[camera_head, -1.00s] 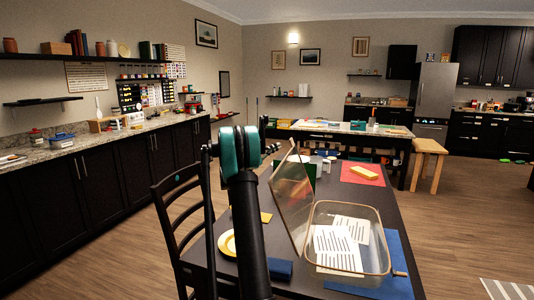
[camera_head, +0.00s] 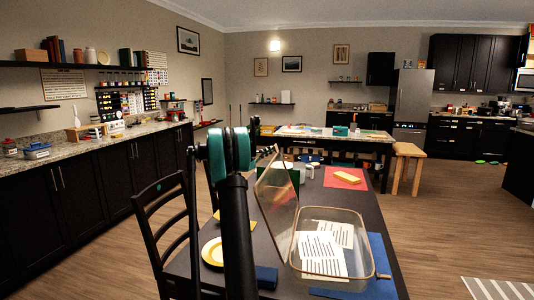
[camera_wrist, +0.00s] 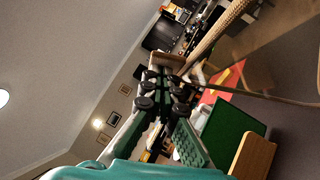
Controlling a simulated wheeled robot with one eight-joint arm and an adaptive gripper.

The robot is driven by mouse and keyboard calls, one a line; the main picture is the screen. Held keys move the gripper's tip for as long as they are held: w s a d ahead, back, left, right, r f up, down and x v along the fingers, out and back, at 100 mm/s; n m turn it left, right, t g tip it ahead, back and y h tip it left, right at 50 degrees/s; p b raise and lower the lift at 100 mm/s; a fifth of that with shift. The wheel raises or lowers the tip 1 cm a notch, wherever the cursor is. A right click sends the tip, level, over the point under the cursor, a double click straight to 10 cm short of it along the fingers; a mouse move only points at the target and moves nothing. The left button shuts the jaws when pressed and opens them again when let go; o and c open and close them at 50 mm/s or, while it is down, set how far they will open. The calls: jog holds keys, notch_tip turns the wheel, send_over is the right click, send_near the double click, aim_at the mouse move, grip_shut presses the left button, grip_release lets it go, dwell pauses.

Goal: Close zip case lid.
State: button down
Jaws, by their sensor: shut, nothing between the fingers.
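The zip case (camera_head: 376,252) is a clear box with a tan rim, lying on the dark table with printed sheets inside. Its clear lid (camera_head: 278,205) stands open, steeply raised along the left side of the case. In the wrist view the lid's tan ribbed edge (camera_wrist: 216,34) runs across the upper right, close to my fingertips. My gripper (camera_wrist: 167,75) is shut with nothing held. In the head view my arm hides part of the gripper, which is at the upper left of the lid. I cannot tell whether the fingers touch the lid.
A blue mat (camera_head: 382,268) lies under the case. A yellow block rests on a red mat (camera_head: 344,184) farther back. A green box (camera_wrist: 232,132) stands behind the lid. A yellow-rimmed plate (camera_head: 212,252) and dark blue cloth (camera_head: 266,277) lie left of the case. A chair (camera_head: 160,220) stands left.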

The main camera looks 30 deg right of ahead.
jog(key=s+d+m+y, duration=0.7)
jog(key=s+d, duration=1.4)
jog(key=s, duration=0.1)
jog(key=s+d+f+m+t+y, duration=0.35)
jog(key=s+d+f, duration=0.45)
jog(key=s+f, duration=0.3)
jog(key=s+d+f+m+t+y, duration=0.1)
jog(key=f+y, duration=0.1)
jog(key=f, duration=0.6)
jog(key=s+d+f+m+t+y, duration=0.1)
jog(key=d+f+t+y, duration=0.1)
jog(key=f, duration=0.6)
jog(key=shift+d+f, duration=0.3)
